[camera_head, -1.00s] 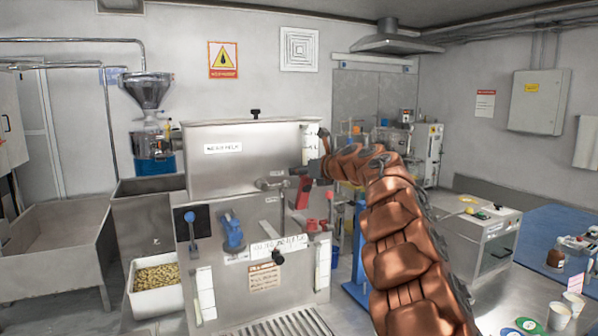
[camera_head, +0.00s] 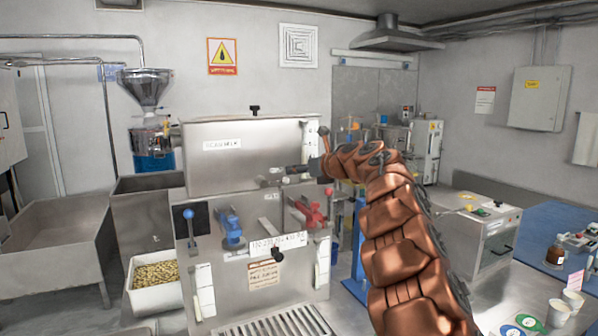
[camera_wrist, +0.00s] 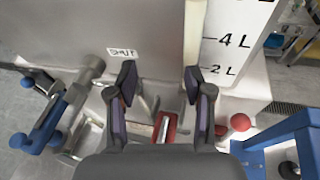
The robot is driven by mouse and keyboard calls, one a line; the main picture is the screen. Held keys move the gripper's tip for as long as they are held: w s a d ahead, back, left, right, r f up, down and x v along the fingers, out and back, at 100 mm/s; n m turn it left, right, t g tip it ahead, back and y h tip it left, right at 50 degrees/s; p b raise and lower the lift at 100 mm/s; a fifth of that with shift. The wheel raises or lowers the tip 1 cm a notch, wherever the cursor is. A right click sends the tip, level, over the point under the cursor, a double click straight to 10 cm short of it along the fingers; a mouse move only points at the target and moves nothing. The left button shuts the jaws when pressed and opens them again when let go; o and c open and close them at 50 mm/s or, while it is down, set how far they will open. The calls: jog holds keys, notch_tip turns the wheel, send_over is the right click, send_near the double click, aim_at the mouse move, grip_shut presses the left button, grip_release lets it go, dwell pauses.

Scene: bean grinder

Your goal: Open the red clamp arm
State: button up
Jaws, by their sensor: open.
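The red clamp arm (camera_head: 312,214) is on the front of the steel machine, right of the blue clamp (camera_head: 231,229). In the head view its red parts lie low and slanted. In the wrist view a red part of it (camera_wrist: 165,127) shows between and below my fingers, partly hidden by the gripper body. A red ball (camera_wrist: 240,122) shows right of the fingers. My gripper (camera_head: 290,171) is open, in front of the machine and above the red clamp. In the wrist view the fingers (camera_wrist: 160,92) stand apart with nothing held. Contact cannot be told.
The steel machine (camera_head: 225,165) fills the space before me. A blue stand (camera_wrist: 280,140) is close at right in the wrist view. A blue-knobbed lever (camera_head: 189,214) is at left. A bin of beans (camera_head: 156,275) stands on the floor. A steel counter (camera_head: 470,290) is at right.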

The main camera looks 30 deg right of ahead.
jog(key=v, duration=1.1)
jog(key=shift+s, duration=0.3)
jog(key=shift+d, duration=0.1)
